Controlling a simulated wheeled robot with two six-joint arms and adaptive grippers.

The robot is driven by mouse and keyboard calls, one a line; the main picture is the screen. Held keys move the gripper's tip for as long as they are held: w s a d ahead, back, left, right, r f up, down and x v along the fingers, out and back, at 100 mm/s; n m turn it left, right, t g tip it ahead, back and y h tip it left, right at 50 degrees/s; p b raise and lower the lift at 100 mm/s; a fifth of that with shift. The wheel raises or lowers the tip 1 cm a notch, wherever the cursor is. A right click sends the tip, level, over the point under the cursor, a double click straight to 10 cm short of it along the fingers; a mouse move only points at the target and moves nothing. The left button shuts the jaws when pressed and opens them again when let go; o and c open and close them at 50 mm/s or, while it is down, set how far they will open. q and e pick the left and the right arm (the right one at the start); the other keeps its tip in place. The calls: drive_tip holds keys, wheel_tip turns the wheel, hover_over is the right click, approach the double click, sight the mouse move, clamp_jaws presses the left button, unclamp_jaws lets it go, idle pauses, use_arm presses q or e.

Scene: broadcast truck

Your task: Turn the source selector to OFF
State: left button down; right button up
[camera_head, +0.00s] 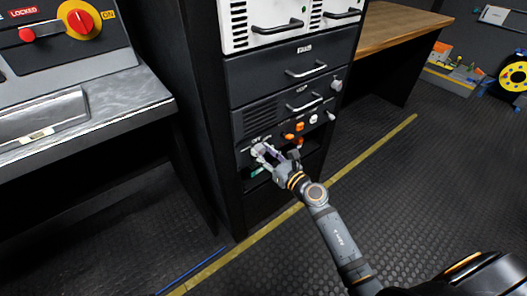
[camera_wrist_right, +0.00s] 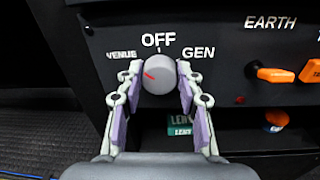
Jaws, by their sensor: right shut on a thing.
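The source selector is a round grey knob (camera_wrist_right: 158,73) on the black lower panel of the rack (camera_head: 262,147). The labels VENUE, OFF and GEN are printed around it, with OFF at the top. Its red pointer mark sits on the left side of the knob, toward VENUE rather than OFF. My right gripper (camera_wrist_right: 159,84) is shut on the knob, one purple-padded finger on each side. In the head view my right gripper (camera_head: 268,156) reaches the panel from the lower right and partly covers the knob. My left gripper is not in view.
Orange connectors (camera_wrist_right: 278,74) under the EARTH label stick out right of the knob. A teal labelled item (camera_wrist_right: 184,131) lies in the opening below. A console with a red and yellow switch (camera_head: 79,20) stands at left.

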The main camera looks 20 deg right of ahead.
drive_tip(key=shift+r+m, duration=0.1)
drive_tip(key=shift+m, duration=0.3)
use_arm(q)
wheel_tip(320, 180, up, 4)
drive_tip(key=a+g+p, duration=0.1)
drive_tip(key=p, duration=0.2)
use_arm(e)
drive_tip(key=m, duration=0.4)
drive_tip(key=shift+d+m, duration=0.1)
drive_tip(key=shift+m, duration=0.2)
drive_tip(key=m+p, duration=0.1)
drive_tip(key=m, duration=0.3)
drive_tip(key=shift+t, duration=0.3)
use_arm(q)
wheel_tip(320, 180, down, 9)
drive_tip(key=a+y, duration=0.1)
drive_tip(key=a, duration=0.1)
drive_tip(key=shift+p, duration=0.45)
use_arm(e)
drive_tip(key=shift+f+m, duration=0.25)
drive_tip(key=shift+m, duration=0.35)
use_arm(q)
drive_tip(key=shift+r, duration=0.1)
use_arm(e)
drive_tip(key=o, duration=1.2)
drive_tip(key=shift+c, duration=0.2)
